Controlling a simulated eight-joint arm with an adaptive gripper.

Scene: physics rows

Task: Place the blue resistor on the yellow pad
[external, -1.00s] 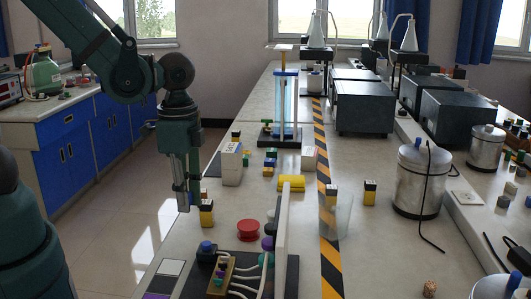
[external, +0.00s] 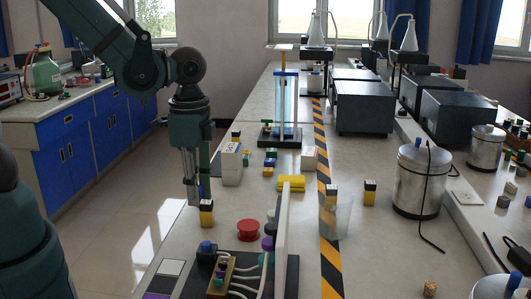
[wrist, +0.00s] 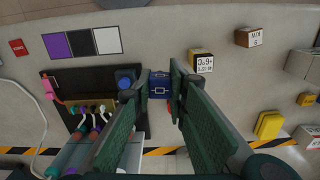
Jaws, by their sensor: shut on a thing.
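My gripper (external: 193,200) is low over the near left part of the bench. In the wrist view its fingers (wrist: 160,88) are shut on a blue block (wrist: 159,84), which appears to be the blue resistor. In the external view only a small blue patch (external: 203,186) shows beside the fingers. A flat-looking yellow piece (external: 291,183), likely the yellow pad, lies farther along the bench, right of my gripper. It also shows at the lower right in the wrist view (wrist: 268,125), apart from the gripper.
A yellow-and-black labelled block (external: 206,212) stands close beside my gripper. A red disc (external: 248,229) and a board with wires and a blue knob (external: 207,247) are nearer. An upright pale panel (external: 282,240) stands to the right. A white labelled box (external: 232,164) is behind.

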